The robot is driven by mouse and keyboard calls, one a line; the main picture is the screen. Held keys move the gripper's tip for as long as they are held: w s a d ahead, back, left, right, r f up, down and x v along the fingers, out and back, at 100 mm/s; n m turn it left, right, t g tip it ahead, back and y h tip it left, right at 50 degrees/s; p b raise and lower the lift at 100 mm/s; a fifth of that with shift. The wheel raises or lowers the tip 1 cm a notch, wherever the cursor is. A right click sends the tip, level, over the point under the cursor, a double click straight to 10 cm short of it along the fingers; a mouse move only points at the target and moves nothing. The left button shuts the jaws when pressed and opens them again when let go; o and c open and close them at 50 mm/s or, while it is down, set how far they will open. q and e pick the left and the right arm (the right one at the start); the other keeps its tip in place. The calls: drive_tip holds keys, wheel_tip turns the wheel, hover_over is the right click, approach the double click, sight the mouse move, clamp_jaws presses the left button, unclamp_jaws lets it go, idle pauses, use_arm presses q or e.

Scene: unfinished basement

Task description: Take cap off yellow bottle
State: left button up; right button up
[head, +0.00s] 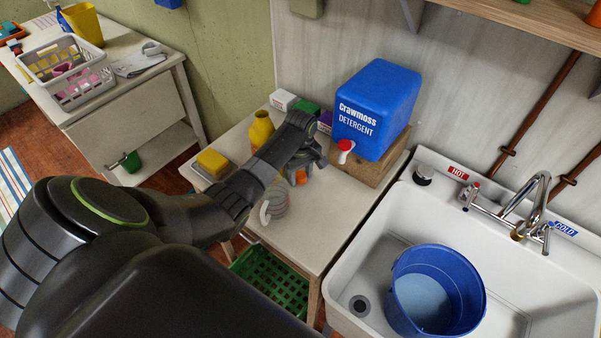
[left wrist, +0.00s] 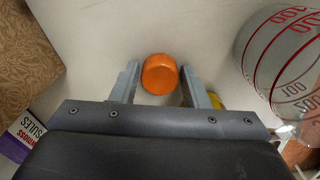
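The yellow bottle (head: 262,130) stands on the white table, left of my left gripper in the head view. No orange cap shows on its top, which is small here. My left gripper (head: 304,176) is at the middle of the table. In the left wrist view, an orange cap (left wrist: 159,74) sits between the two fingertips of the gripper (left wrist: 160,72), very close to both. Whether they touch it, and whether it is held or resting on the table, I cannot tell. A bit of yellow (left wrist: 216,101) shows behind the right finger. My right gripper is not in view.
A clear measuring jug (head: 275,200) with red marks stands close in front of the gripper. A yellow sponge (head: 213,162) lies left. A blue detergent box (head: 378,108) on a wooden stand is behind right. The sink (head: 365,258) holds a blue bucket (head: 437,290).

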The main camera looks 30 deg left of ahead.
sight(300, 175)
use_arm(q)
drive_tip(key=shift+o, duration=1.4)
drive_tip(key=shift+r, duration=0.1)
wheel_tip(300, 175, up, 12)
drive_tip(key=b, duration=0.1)
